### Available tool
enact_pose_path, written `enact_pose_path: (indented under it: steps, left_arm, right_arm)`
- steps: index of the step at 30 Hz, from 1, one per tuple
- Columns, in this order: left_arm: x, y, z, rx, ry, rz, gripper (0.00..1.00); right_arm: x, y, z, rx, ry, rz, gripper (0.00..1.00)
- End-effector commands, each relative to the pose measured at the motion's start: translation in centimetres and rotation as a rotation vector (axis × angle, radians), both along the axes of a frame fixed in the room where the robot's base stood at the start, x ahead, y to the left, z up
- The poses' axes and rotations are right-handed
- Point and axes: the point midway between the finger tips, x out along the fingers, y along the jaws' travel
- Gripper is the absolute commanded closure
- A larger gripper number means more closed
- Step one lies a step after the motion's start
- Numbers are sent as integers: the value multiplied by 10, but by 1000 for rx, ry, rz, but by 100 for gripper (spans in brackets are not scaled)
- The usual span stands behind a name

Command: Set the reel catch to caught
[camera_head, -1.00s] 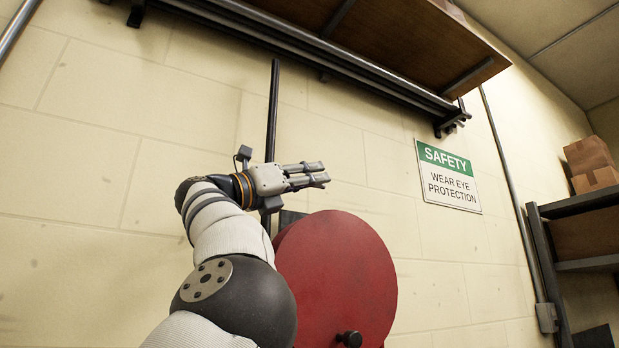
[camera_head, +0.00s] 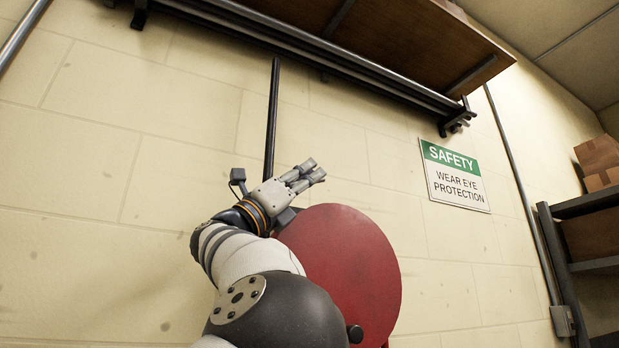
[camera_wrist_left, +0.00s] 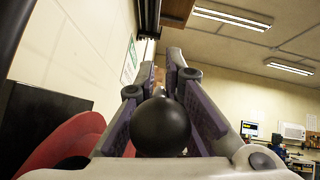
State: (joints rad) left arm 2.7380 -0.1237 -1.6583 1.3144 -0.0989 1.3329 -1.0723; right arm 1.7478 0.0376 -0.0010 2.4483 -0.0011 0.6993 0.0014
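The red reel (camera_head: 350,265) is a large disc by the wall, right of my left arm, with a black knob (camera_head: 355,334) low on its face. Its red edge also shows at the left of the left wrist view (camera_wrist_left: 62,145). My left gripper (camera_head: 313,170) is above the reel's upper left edge, fingers pointing up and right. In the left wrist view its fingers are apart, with a black ball knob (camera_wrist_left: 160,127) between them, nearer the palm than the tips. Whether the pads touch it is unclear. What the ball is mounted on is hidden. My right gripper is not in view.
A dark vertical bar (camera_head: 271,120) runs down the wall behind the gripper. A shelf (camera_head: 400,55) hangs overhead. A safety sign (camera_head: 455,176) and a rack with boxes (camera_head: 590,210) are to the right.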

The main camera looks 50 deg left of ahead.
Motion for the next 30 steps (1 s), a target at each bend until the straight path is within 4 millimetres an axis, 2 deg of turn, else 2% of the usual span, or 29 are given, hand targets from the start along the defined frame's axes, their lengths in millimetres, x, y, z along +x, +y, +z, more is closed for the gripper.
enact_pose_path:
  steps: [1,2,3,13,24,30]
  left_arm:
    - [3,1,-3,-1,6,1,79]
    - [3,1,-3,-1,6,1,72]
    - [3,1,-3,-3,5,1,70]
    - [-3,2,-5,-4,3,1,70]
    - [-68,14,-68,-6,4,3,70]
    - [-84,16,-83,-2,4,2,70]
  right_arm:
    - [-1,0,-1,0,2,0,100]
    - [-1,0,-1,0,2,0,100]
    - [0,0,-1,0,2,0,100]
    - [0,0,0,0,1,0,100]
    - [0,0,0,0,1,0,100]
    - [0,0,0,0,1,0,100]
